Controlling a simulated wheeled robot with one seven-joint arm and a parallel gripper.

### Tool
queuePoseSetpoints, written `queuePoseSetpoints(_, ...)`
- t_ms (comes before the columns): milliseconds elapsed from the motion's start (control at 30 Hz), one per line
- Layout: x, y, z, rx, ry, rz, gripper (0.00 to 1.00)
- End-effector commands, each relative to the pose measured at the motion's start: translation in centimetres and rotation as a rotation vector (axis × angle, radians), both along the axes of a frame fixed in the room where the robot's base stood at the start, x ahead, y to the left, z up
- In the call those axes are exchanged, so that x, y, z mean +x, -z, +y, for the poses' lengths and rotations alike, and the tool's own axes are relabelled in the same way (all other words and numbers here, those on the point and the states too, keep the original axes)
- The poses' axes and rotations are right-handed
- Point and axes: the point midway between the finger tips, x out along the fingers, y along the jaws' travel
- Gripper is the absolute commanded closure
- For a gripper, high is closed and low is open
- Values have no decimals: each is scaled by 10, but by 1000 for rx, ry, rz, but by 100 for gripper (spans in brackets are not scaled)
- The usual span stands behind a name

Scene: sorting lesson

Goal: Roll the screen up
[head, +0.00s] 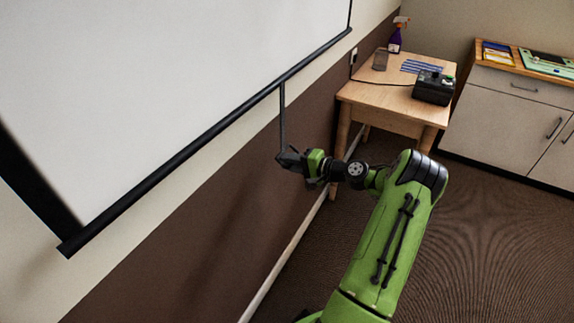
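The white projection screen (160,85) hangs on the wall at the upper left, pulled down, with a black bar (205,136) along its lower edge. A thin dark pull strap (282,118) hangs from the middle of that bar. My gripper (284,158) is at the lower end of the strap, with its fingertips pointing left toward the wall. The fingers meet the strap's end in the picture, but they are small and dark. I cannot tell whether they are closed on it.
A cabinet (515,110) stands at the right. The brown floor (490,240) is clear.

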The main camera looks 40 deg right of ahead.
Motion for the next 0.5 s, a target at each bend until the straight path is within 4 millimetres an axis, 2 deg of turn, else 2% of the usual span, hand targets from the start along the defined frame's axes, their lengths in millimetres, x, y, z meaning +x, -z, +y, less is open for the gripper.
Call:
queuePoseSetpoints(100,8,2,3,0,1,0,79)
queuePoseSetpoints(333,8,1,3,0,1,0,79)
queuePoseSetpoints(467,8,1,3,0,1,0,99)
queuePoseSetpoints(500,8,1,3,0,1,0,100)
